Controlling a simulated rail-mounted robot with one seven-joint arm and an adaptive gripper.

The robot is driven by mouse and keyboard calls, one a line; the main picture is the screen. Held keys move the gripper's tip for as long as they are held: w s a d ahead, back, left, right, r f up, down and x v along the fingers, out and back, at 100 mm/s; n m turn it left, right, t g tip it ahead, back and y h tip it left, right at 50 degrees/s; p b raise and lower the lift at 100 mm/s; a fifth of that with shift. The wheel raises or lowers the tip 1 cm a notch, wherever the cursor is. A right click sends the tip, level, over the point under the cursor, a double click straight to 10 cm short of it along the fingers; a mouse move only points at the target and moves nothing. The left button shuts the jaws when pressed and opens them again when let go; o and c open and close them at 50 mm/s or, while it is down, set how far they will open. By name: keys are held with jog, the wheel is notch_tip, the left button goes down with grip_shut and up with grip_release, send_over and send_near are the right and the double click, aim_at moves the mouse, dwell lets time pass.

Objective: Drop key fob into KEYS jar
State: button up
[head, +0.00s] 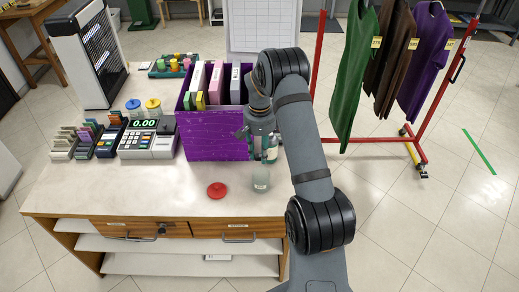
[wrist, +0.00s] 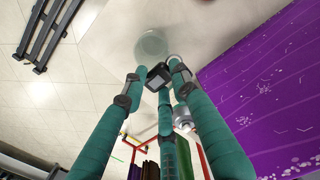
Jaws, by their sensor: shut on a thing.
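My gripper (wrist: 153,88), with teal fingers, is shut on a small dark key fob (wrist: 156,73) with a metal ring, held at the fingertips. In the head view my gripper (head: 258,150) hangs over the right part of the counter, in front of the purple box, and the fob cannot be made out. A clear glass jar (head: 261,180) stands on the counter just below the gripper in that view. A round glass shape, likely this jar (wrist: 152,46), shows beyond the fob in the wrist view, apart from it. No label is readable. A red round lid (head: 217,190) lies left of the jar.
The purple box (head: 215,140) with upright binders stands close behind the gripper; its side (wrist: 265,95) fills the wrist view's right. A register (head: 148,140) is at left. The counter front (head: 120,190) is clear. Garments hang on a red rack (head: 418,150) at right.

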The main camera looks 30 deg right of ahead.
aim_at(260, 155)
notch_tip(260, 155, down, 6)
jog(key=b, duration=0.3)
jog(key=shift+b, duration=0.4)
jog(key=shift+r, duration=0.1)
jog(key=o, duration=1)
notch_tip(260, 155, up, 12)
notch_tip(260, 155, down, 12)
notch_tip(260, 155, up, 5)
jog(key=p, duration=0.3)
jog(key=shift+r+p, duration=0.15)
jog(key=shift+p, duration=0.2)
